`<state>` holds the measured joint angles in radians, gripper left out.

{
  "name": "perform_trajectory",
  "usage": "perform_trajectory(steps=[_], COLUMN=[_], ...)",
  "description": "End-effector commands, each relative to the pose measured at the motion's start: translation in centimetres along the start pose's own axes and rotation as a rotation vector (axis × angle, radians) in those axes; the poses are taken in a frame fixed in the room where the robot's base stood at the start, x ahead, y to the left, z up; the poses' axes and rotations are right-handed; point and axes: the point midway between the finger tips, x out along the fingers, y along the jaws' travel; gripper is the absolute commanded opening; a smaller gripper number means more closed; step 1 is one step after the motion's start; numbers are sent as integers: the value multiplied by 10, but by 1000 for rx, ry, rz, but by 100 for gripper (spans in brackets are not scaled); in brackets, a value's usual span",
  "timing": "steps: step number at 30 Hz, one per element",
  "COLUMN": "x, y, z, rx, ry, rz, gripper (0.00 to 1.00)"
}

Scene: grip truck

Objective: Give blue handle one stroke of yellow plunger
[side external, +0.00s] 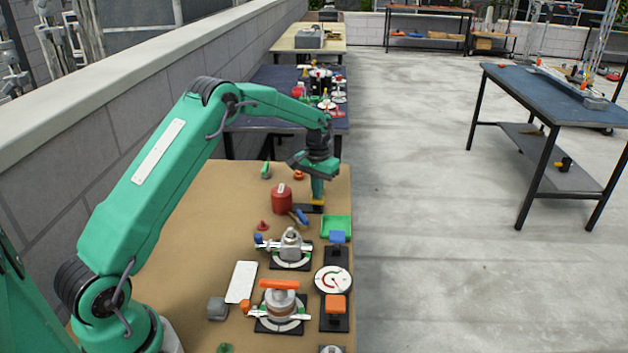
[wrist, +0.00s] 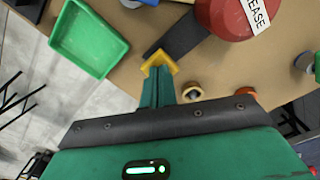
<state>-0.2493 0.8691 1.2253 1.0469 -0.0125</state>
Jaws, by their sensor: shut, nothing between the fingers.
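The yellow plunger (side external: 317,203) stands on a dark base plate at the far right of the bench. It also shows in the wrist view (wrist: 157,64), right at my fingertips. My gripper (side external: 318,192) is shut with nothing between its fingers and points down at the plunger top. The fingertips look to be touching or just above it; I cannot tell which. In the wrist view the shut fingers (wrist: 160,86) partly cover the plunger. The blue handle (side external: 258,238) is the tip of a lever on a grey valve (side external: 291,245), nearer the camera.
A red can marked GREASE (side external: 282,199) stands left of the plunger. An orange-handled valve (side external: 281,303) and a round dial (side external: 333,281) are close by.

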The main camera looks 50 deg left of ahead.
Motion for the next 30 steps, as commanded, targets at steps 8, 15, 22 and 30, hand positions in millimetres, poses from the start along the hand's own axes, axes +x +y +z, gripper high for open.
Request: perform_trajectory(steps=[8,15,22,30], x=[-4,-16,-28,-39], y=[0,0,0,0], z=[0,0,0,0], rx=[0,0,0,0], ry=[-1,-2,0,0], rz=[0,0,0,0], gripper=[0,0,0,0])
